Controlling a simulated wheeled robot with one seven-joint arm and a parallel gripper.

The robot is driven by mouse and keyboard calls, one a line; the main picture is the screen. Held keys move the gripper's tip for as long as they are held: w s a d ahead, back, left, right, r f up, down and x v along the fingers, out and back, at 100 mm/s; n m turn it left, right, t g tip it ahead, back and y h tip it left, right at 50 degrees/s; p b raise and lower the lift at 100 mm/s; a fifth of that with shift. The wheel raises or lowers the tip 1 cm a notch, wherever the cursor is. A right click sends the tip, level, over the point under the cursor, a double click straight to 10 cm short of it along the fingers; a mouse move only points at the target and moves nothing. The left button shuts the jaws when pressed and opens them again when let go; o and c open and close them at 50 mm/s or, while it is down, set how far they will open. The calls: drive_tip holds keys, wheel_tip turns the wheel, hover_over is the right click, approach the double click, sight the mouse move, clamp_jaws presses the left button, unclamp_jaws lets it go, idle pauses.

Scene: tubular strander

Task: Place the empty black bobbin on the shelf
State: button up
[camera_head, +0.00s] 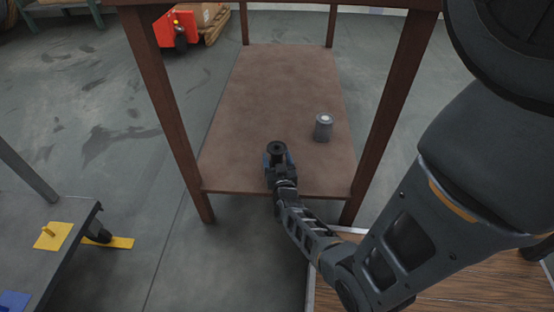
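The black bobbin (277,148) is upright at the near end of the brown shelf (275,85), left of its middle. My gripper (279,160) reaches in over the shelf's front edge, with its fingers on both sides of the bobbin, and appears shut on it. The gripper hides the lower part of the bobbin, so I cannot tell whether its base touches the shelf. A grey bobbin (323,128) with a pale top stands upright on the shelf, to the right and slightly farther back, apart from the black one.
A grey table (45,250) with yellow and blue pieces is at the lower left. The shelf's far half is clear. A red pallet truck (176,30) stands behind.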

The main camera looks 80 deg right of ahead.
drive_tip(key=p+v, duration=0.4)
drive_tip(key=v, duration=0.8)
drive_tip(key=a+r+n+t+y, duration=0.4)
drive_tip(key=a+r, duration=0.1)
drive_tip(key=a, duration=0.5)
drive_tip(key=a+r+n+t+y, duration=0.3)
drive_tip(key=a+r+t+y, duration=0.15)
drive_tip(key=a, duration=0.55)
drive_tip(key=s+a+r+n+y, duration=0.3)
drive_tip(key=a+r, duration=0.3)
drive_tip(key=r, duration=0.5)
drive_tip(key=s+a+r+n+y, duration=0.3)
drive_tip(key=a+r+n+y, duration=0.1)
drive_tip(key=r, duration=0.7)
drive_tip(key=shift+a+r+t+y, duration=0.35)
drive_tip(key=shift+a+y, duration=0.5)
drive_tip(key=shift+a, duration=0.35)
